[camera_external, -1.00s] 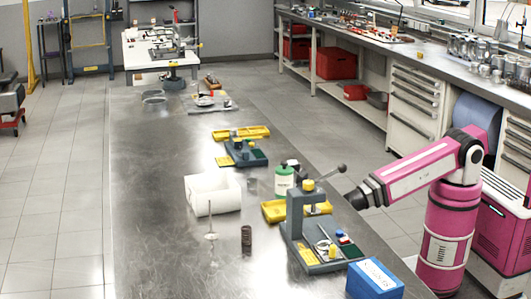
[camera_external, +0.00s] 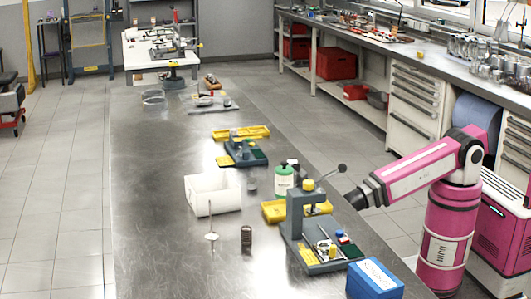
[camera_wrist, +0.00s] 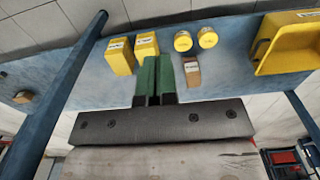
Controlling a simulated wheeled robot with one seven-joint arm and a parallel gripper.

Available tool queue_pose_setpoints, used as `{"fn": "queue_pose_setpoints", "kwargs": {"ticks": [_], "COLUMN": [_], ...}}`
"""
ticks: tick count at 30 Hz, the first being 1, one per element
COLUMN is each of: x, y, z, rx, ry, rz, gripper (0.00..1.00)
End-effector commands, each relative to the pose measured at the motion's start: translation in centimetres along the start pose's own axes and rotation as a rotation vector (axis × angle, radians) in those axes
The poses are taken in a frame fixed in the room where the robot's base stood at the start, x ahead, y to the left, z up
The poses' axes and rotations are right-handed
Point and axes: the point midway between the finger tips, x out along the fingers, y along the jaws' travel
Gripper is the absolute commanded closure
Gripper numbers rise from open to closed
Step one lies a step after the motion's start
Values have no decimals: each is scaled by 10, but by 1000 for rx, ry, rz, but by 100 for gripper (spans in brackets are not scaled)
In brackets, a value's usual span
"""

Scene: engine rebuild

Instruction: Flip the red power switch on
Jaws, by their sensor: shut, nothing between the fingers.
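No switch that I can pick out clearly shows in either view. A small red piece (camera_external: 340,233) lies beside a blue one on the base of the blue-grey press stand (camera_external: 295,215) in the external view; I cannot tell whether it is a switch. My gripper (camera_wrist: 159,62) is shut and empty in the wrist view, its green fingers together over a blue surface (camera_wrist: 110,75). Yellow blocks (camera_wrist: 146,46) are just beyond the fingertips. In the external view my dark wrist is right of the press stand, and the fingers cannot be made out.
In the wrist view, round yellow-topped pieces (camera_wrist: 183,41), a small brown block (camera_wrist: 192,74) and a yellow bin (camera_wrist: 288,42) lie right of my fingers. A blue bar (camera_wrist: 62,95) crosses the left. A blue box (camera_external: 374,279) stands at the table's near right.

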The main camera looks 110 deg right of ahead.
Motion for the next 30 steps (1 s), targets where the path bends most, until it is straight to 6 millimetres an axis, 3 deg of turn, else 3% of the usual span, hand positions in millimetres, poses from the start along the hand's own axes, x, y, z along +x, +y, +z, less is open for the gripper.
{"fn": "queue_pose_setpoints", "kwargs": {"ticks": [8, 19, 30], "x": [-32, -105, -182], "y": [-40, -130, -226], "z": [-19, -43, -43], "rx": [-87, -261, -421], "ry": [67, 216, 377], "rz": [33, 88, 118], "gripper": [100, 100, 100]}}
